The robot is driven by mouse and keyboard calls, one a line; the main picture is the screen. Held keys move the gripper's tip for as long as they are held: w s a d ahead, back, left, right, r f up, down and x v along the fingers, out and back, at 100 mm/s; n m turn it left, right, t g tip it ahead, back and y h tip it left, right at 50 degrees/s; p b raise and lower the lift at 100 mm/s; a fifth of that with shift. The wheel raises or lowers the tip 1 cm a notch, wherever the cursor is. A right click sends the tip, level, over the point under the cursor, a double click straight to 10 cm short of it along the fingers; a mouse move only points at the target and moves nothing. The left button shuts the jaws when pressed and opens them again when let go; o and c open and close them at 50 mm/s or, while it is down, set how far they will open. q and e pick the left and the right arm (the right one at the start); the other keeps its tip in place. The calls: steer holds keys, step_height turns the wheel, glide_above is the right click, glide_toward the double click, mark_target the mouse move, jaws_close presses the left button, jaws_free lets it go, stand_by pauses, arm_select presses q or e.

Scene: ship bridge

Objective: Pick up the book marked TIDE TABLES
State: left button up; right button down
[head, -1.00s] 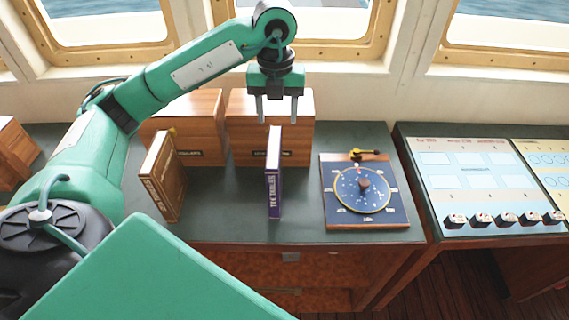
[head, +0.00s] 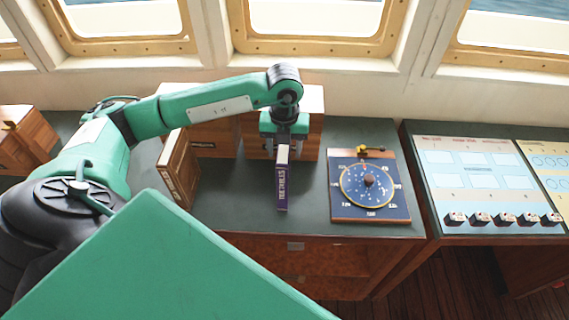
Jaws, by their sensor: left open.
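The purple book marked TIDE TABLES (head: 283,185) stands upright on the dark green counter, its spine facing me. My left gripper (head: 283,150) points down over the book's top, with its fingers on either side of the upper part. The gripper is open; whether a finger touches the book cannot be told. The far side of the book is hidden. My right gripper is out of the picture.
Wooden boxes (head: 310,130) stand behind the gripper. A blue star-chart board (head: 369,190) lies to the right, with free counter (head: 235,205) between the books.

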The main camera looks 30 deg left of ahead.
arm_select(q)
steer(key=shift+s+f, duration=0.1)
steer(key=shift+f, duration=1)
jaws_close()
steer(key=shift+r, duration=0.1)
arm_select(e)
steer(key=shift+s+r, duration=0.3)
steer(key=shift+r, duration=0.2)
